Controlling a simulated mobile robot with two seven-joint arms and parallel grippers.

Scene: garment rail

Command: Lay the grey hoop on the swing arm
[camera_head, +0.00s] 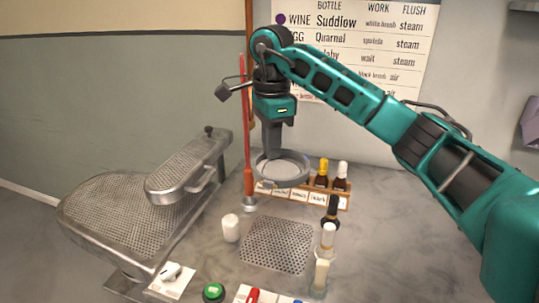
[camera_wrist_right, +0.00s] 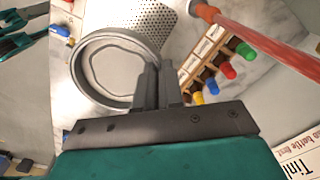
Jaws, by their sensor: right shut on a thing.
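The grey hoop (camera_head: 281,183) is a shallow round ring, held up in the air above the bench near the bottle rack. My right gripper (camera_head: 272,148) points down and is shut on the hoop's edge. In the right wrist view, the gripper's fingers (camera_wrist_right: 158,88) close on the near side of the hoop (camera_wrist_right: 78,72). The swing arm (camera_head: 185,168) is a small padded, perforated metal board over the larger pressing board, left of the hoop and apart from it. My left gripper is not in view.
A red upright pole (camera_head: 247,130) stands between the swing arm and the hoop. The bottle rack (camera_head: 318,197) is behind and right. A white candle-like cylinder (camera_head: 230,228), a perforated mat (camera_head: 276,245) and several bottles stand on the bench. The large pressing board (camera_head: 110,215) fills the left.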

